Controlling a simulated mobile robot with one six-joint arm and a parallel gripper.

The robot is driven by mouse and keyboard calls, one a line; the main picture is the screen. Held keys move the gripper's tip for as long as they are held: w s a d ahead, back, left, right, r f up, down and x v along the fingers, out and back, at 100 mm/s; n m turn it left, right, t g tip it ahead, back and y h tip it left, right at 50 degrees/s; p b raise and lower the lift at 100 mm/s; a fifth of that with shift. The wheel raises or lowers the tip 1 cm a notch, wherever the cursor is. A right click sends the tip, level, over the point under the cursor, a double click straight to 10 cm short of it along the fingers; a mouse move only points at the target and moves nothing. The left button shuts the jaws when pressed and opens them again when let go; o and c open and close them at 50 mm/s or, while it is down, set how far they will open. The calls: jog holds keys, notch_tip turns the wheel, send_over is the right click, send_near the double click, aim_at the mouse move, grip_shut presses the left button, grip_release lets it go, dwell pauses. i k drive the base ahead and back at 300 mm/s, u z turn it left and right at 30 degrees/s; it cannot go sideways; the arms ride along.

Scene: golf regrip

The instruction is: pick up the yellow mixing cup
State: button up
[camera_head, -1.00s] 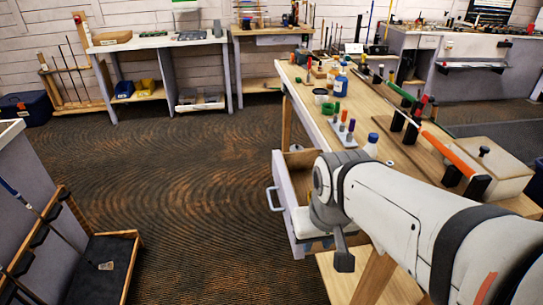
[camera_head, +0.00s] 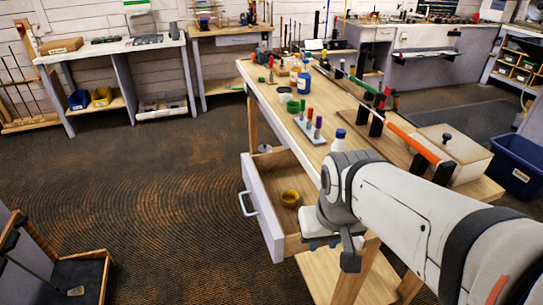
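The yellow mixing cup (camera_head: 290,198) stands inside the open drawer (camera_head: 262,205) of the workbench, toward the drawer's right side. It looks upright, and I see no other object in the drawer. My gripper (camera_head: 350,262) hangs at the end of my white arm, just right of the drawer and beside the bench's front. One dark finger shows pointing down. The rest of the gripper is hidden behind my wrist, so its opening cannot be seen. The gripper is apart from the cup.
The workbench top (camera_head: 285,110) carries a rack of coloured markers (camera_head: 310,128), a white bottle with a blue cap (camera_head: 338,140), a green cup (camera_head: 293,107) and a golf club in holders. A white box (camera_head: 452,150) stands at the right.

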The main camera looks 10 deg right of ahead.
aim_at(290, 198)
jog(key=z, duration=0.1)
jog(key=k, duration=1)
jog(key=u, duration=1.35)
jog(key=i, duration=2.05)
jog(key=z, duration=2.7)
